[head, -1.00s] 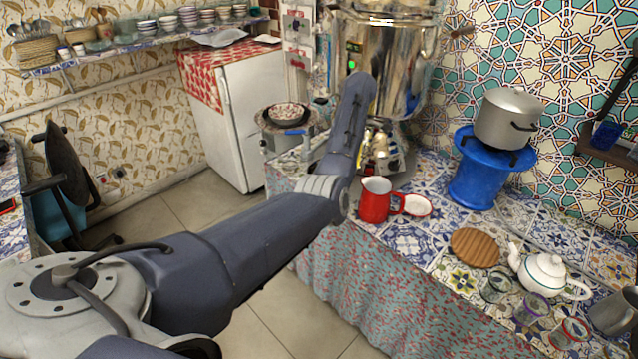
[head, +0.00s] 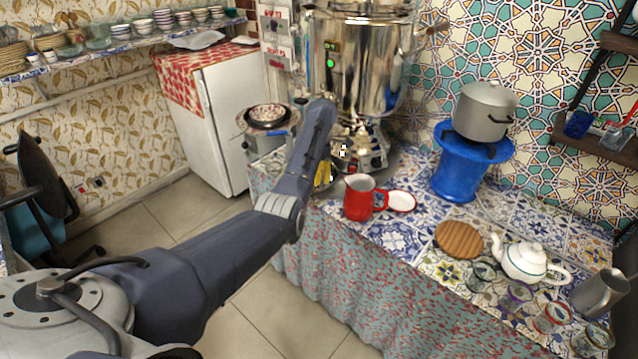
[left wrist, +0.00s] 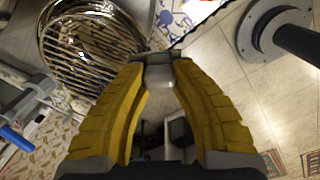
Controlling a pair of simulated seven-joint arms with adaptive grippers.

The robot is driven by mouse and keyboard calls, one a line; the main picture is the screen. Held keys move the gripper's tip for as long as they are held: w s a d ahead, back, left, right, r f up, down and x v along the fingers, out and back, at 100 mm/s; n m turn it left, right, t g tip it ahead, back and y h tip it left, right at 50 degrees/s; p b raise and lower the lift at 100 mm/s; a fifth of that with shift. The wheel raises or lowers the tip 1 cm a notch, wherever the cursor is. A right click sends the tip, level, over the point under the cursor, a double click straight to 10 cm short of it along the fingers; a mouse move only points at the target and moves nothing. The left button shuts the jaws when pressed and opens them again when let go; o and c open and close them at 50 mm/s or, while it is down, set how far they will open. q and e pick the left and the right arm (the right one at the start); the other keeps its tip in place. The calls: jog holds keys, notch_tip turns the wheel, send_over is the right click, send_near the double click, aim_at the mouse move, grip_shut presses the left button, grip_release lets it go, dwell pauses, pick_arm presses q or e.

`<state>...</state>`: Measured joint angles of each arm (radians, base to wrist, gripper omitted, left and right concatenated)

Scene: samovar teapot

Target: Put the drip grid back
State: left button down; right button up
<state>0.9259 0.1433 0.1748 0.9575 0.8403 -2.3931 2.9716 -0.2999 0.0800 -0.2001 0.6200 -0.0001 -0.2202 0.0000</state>
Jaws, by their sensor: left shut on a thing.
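The drip grid (left wrist: 75,42), a round shiny rack of parallel bars, shows at the upper left of the left wrist view. In the head view the left gripper (head: 323,173) is mostly behind my own forearm, beside the samovar's base. The grid cannot be made out in that view. The tall shiny samovar (head: 368,65) stands at the back of the tiled counter. Whether the grid touches anything beneath it is unclear. My right gripper is not in view.
A red mug (head: 358,197) and a small red-rimmed dish (head: 402,201) stand close to the left gripper. A blue stand (head: 460,170) with a grey pot (head: 484,110), a wooden coaster (head: 459,239), a white teapot (head: 524,262) and several glasses are farther right.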

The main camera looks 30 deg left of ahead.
pick_arm(q)
jog(key=shift+a+f, duration=0.1)
jog(key=shift+f, duration=1.7)
jog(key=c, duration=1.1)
grip_release()
notch_tip(320, 180, up, 12)
jog(key=shift+s+r, duration=0.1)
jog(key=shift+r, duration=0.05)
